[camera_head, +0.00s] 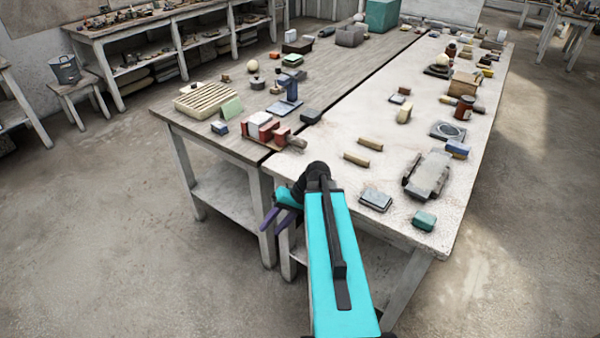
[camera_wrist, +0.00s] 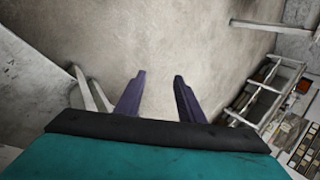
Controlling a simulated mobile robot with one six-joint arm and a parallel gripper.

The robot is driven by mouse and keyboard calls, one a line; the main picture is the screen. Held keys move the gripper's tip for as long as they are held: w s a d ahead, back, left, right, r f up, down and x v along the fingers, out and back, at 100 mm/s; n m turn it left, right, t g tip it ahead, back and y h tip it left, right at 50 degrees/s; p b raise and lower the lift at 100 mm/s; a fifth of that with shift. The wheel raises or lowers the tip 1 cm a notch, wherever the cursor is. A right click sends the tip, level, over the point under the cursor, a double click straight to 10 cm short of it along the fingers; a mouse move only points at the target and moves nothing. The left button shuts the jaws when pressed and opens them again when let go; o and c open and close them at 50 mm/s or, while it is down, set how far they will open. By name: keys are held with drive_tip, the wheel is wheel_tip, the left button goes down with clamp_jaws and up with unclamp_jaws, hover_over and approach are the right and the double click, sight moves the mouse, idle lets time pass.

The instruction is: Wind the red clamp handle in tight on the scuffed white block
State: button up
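A red clamp (camera_head: 268,133) sits near the front edge of the grey wooden table in the head view. A pale block (camera_head: 258,119) shows between its red parts; its scuffs are too small to make out. A handle-like end (camera_head: 297,142) sticks out on the clamp's right side. How tight the clamp is cannot be told. My gripper (camera_head: 273,224) hangs in front of the table edge, below and apart from the clamp. In the wrist view its two purple fingers (camera_wrist: 160,82) stand apart with nothing between them. The clamp is not clear in the wrist view.
A slatted rack (camera_head: 205,98), a green card (camera_head: 232,108) and a blue stand (camera_head: 286,104) are close around the clamp. The white-topped table (camera_head: 335,185) adjoins on the right, with blocks and tools on it. The floor (camera_head: 120,240) at left front is clear.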

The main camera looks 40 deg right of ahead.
drive_tip(key=s+a+f+n+g+h+b, duration=0.1)
drive_tip(key=s+a+f+g+b, duration=0.15)
drive_tip(key=a+f, duration=0.45)
drive_tip(key=s+a+f+g+b, duration=0.1)
drive_tip(key=s+a+f+b, duration=0.2)
drive_tip(key=f, duration=0.7)
drive_tip(key=s+a+f+n+g+h+b, duration=0.1)
drive_tip(key=s+a+f+g+b, duration=0.2)
drive_tip(key=f, duration=0.6)
drive_tip(key=s+a+f+n+g+h+b, duration=0.1)
drive_tip(key=s+a+f+h+b, duration=0.1)
drive_tip(key=s+f, duration=0.5)
drive_tip(key=s+a+f+n+h+b, duration=0.2)
drive_tip(key=s+a+f+b, duration=0.3)
drive_tip(key=f, duration=0.7)
drive_tip(key=shift+s+a+f+n+g+h, duration=0.3)
drive_tip(key=shift+s+a+g, duration=0.1)
drive_tip(key=shift+s, duration=0.55)
drive_tip(key=shift+s, duration=0.15)
drive_tip(key=shift+c, duration=0.5)
